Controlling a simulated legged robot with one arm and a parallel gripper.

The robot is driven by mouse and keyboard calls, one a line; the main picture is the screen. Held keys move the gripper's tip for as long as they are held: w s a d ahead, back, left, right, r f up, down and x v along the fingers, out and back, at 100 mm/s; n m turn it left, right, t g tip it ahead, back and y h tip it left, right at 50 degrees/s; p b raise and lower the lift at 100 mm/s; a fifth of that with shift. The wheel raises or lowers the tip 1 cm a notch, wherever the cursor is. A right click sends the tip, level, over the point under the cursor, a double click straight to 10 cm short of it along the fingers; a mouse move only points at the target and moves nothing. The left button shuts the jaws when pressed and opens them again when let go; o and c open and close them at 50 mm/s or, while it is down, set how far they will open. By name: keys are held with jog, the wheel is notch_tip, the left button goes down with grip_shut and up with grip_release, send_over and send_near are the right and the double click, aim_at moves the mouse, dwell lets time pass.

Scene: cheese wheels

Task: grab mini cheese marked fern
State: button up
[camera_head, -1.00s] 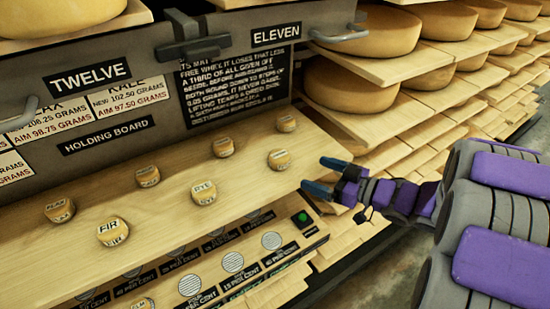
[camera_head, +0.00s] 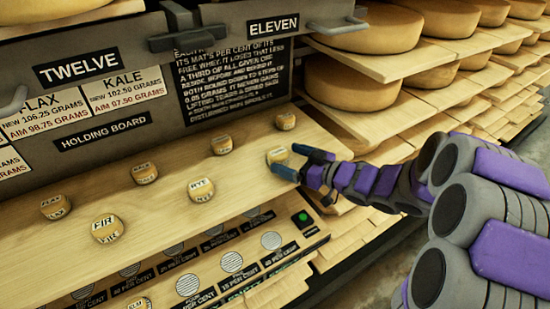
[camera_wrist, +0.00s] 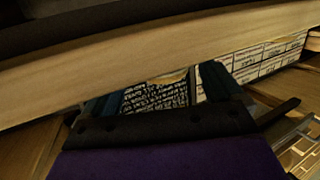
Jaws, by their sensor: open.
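Several mini cheeses with small labels stand on the wooden holding board. I can read FIR (camera_head: 107,229) and RYE (camera_head: 201,190). The label reading fern cannot be made out. One mini cheese (camera_head: 276,155) at the board's right side has a label too small to read. My gripper (camera_head: 289,160) is open right beside it, one blue fingertip at its right edge and the other lower, in front. In the wrist view my gripper's dark fingers (camera_wrist: 160,95) are apart, with a small tan edge between them, possibly that cheese, partly hidden.
Two mini cheeses with unreadable labels, one at the back (camera_head: 285,121) and one left of it (camera_head: 222,145), stand near. A row of round mats (camera_head: 232,262) lies below the board's front edge. Shelves with large cheese wheels (camera_head: 367,85) rise on the right.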

aim_at(276, 157)
jog(key=shift+w+a+f+b, duration=0.25)
jog(key=shift+w+a+b, duration=0.1)
jog(key=shift+a, duration=0.1)
jog(key=x, duration=0.3)
jog(key=shift+s+a+r, duration=0.1)
jog(key=shift+s, duration=0.1)
jog(key=shift+a, duration=0.55)
jog(key=shift+d, duration=0.9)
jog(key=c, duration=0.4)
jog(key=shift+d, duration=0.1)
jog(key=shift+c, duration=1.8)
jog(key=shift+a, duration=0.75)
jog(key=c, duration=0.3)
